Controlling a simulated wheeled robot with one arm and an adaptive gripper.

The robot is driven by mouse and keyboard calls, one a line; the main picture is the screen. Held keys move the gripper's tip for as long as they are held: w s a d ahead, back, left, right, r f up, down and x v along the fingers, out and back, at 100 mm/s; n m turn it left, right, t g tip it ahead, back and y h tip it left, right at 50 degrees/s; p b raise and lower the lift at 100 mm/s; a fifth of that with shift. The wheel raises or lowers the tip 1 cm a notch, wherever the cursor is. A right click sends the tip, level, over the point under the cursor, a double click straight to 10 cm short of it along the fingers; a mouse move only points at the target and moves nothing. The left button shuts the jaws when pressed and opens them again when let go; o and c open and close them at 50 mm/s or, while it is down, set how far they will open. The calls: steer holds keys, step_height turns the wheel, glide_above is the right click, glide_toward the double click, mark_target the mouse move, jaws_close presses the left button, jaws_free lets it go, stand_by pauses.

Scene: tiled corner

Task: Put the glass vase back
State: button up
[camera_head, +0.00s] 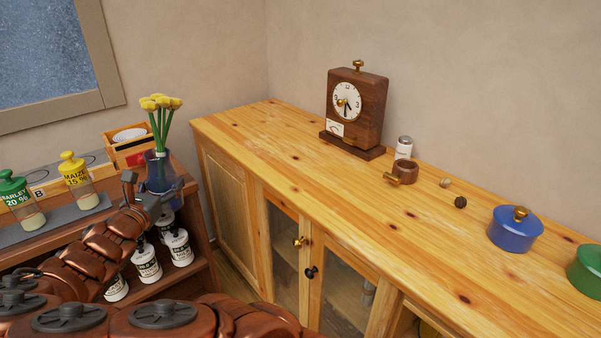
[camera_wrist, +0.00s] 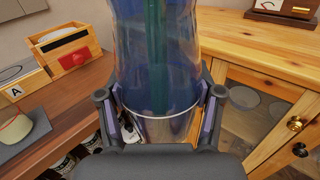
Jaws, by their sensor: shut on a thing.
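The glass vase (camera_head: 160,170) is bluish and see-through, with yellow flowers (camera_head: 162,103) on green stems standing in it. My gripper (camera_head: 165,194) is shut on the vase near the right end of the dark shelf unit. In the wrist view the vase (camera_wrist: 155,50) stands upright between the two fingers of my gripper (camera_wrist: 160,115), which press its sides low down. Whether the base touches a surface is hidden.
Jars with a yellow lid (camera_head: 73,170) and a green lid (camera_head: 17,197) stand at left. The pine cabinet (camera_head: 280,150) bears a clock (camera_head: 354,108), a blue pot (camera_head: 514,232) and small items; its near left top is clear.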

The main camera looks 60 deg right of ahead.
steer(key=s+d+r+m+g+h+b, duration=0.25)
steer(key=s+d+m+g+b, duration=0.45)
steer(key=s+d, duration=2)
steer(key=shift+n+g+y, duration=0.25)
steer(key=shift+n+g, duration=0.35)
steer(key=shift+n, duration=0.3)
steer(key=shift+w+d+f+b, duration=0.6)
steer(key=shift+w+d+f, duration=0.2)
steer(key=shift+w+d, duration=1.25)
steer(key=shift+w+d+f+b, duration=0.65)
steer(key=shift+w+d+f, duration=0.15)
steer(key=shift+w+d, duration=1.2)
steer(key=shift+w+d+f+b, duration=0.6)
steer(key=shift+w+d+f, duration=0.2)
steer(key=shift+w+d, duration=1.25)
steer(key=shift+w+a+f, duration=0.1)
steer(key=shift+w+a, duration=0.05)
steer(key=o, duration=1.4)
steer(key=shift+c, duration=0.2)
